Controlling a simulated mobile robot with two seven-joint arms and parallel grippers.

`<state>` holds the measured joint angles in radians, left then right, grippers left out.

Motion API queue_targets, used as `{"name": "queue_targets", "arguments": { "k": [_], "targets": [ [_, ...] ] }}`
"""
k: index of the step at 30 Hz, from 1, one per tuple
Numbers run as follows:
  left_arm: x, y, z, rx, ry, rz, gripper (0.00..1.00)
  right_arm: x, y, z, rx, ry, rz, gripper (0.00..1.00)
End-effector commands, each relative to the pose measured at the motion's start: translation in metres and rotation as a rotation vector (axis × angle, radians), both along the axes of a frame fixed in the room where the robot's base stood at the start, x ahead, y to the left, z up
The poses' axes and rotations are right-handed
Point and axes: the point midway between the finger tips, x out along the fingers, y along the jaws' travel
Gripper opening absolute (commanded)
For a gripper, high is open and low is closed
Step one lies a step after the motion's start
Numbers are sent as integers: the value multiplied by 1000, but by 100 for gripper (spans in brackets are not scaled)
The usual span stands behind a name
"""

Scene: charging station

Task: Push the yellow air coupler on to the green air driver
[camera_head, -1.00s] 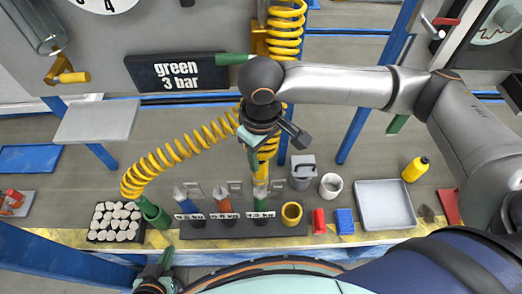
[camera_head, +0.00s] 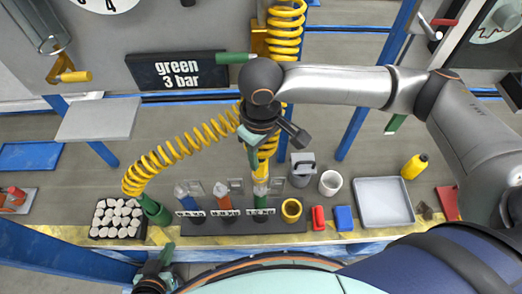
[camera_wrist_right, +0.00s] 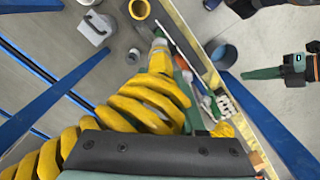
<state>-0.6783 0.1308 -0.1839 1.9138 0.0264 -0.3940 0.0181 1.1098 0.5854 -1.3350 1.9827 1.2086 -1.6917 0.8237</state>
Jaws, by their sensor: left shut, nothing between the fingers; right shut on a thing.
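My right gripper (camera_head: 254,152) is shut on the yellow air coupler (camera_head: 262,171), which hangs from a coiled yellow hose. The coupler stands about upright, directly above the green air driver (camera_head: 260,204) in the black rack (camera_head: 240,227). A pale tip shows between them; I cannot tell whether they touch or are joined. In the right wrist view the coupler (camera_wrist_right: 160,60) lies beyond the yellow coils, and its far end is hard to make out. My left gripper (camera_head: 166,256) is shut and empty, low in front of the bench edge.
Blue (camera_head: 187,202) and orange (camera_head: 222,200) drivers stand left of the green one. A yellow ring-shaped cup (camera_head: 291,210), red block (camera_head: 318,218), blue block (camera_head: 344,218) and grey tray (camera_head: 384,204) lie to the right. A green cup (camera_head: 155,211) stands left.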

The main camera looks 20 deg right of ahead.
Motion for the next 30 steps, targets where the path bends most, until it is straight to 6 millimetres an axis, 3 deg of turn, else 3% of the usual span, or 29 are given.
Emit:
{"name": "queue_targets", "arguments": {
  "k": [30],
  "targets": [
    [0,0,11,0,0,0,0,0,0,1,0,-1,1,0]
  ]
}}
